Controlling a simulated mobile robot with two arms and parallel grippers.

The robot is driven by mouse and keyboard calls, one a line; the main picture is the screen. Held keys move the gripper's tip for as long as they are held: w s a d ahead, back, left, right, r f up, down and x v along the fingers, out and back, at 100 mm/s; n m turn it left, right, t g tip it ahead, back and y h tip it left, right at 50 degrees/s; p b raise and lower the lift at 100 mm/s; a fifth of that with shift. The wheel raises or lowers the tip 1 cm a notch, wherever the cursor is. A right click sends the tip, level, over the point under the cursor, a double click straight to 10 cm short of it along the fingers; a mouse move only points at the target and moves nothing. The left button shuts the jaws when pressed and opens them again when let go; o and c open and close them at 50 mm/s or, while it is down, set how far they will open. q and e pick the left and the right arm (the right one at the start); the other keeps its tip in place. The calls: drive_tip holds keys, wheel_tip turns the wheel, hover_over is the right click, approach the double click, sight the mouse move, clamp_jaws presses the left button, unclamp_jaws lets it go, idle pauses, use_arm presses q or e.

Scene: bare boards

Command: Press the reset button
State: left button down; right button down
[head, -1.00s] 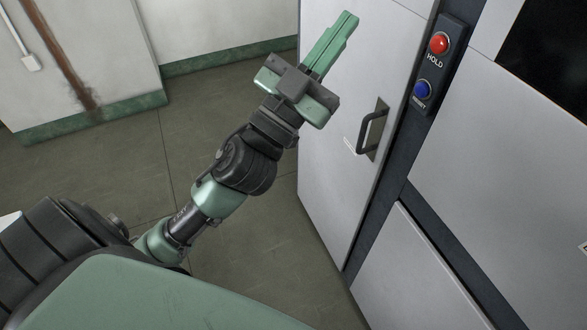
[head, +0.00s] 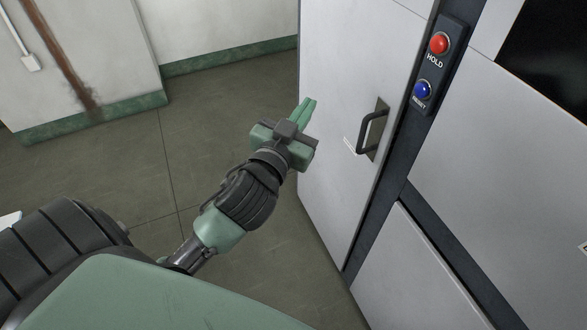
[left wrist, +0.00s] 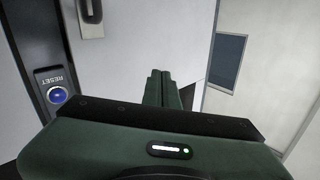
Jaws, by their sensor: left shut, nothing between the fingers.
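The blue reset button (head: 422,89) sits on a dark panel (head: 436,68) at the upper right of the head view, labelled RESET and below a red HOLD button (head: 439,43). It also shows at the left of the left wrist view (left wrist: 57,95). My left gripper (head: 309,104) is shut and empty. In the head view it is left of and slightly lower than the reset button, apart from it. Its shut fingers also show in the left wrist view (left wrist: 161,88). My right gripper is in neither view.
A pale cabinet door (head: 340,60) with a dark handle (head: 371,132) stands between my left gripper and the button panel in the head view. Open floor (head: 230,100) lies left of the cabinet. A framed dark panel (left wrist: 228,62) shows in the left wrist view.

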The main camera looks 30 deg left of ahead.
use_arm(q)
drive_tip(key=s+f+g, duration=0.4)
drive_tip(key=f+g, duration=0.1)
drive_tip(key=f, duration=1)
drive_tip(key=shift+a+g, duration=0.2)
drive_tip(key=shift+g, duration=0.1)
drive_tip(key=shift+f, duration=0.1)
drive_tip(key=s+d+f+m+g+h, duration=0.1)
drive_tip(key=s+f+g, duration=0.3)
drive_tip(key=f, duration=1.4)
drive_tip(key=s+d+f+m+g, duration=0.15)
drive_tip(key=s+f, duration=0.35)
drive_tip(key=f, duration=1.2)
drive_tip(key=s+f+g, duration=0.2)
drive_tip(key=s+f, duration=0.4)
drive_tip(key=s, duration=0.3)
drive_tip(key=s+f+g, duration=0.2)
drive_tip(key=s+f, duration=0.4)
drive_tip(key=s, duration=0.4)
drive_tip(key=s+f+g+h, duration=0.1)
drive_tip(key=s+f+g, duration=0.1)
drive_tip(key=s+f, duration=0.4)
drive_tip(key=s, duration=0.3)
drive_tip(key=shift+s+f, duration=0.3)
drive_tip(key=shift+s, duration=0.05)
drive_tip(key=shift+n, duration=0.25)
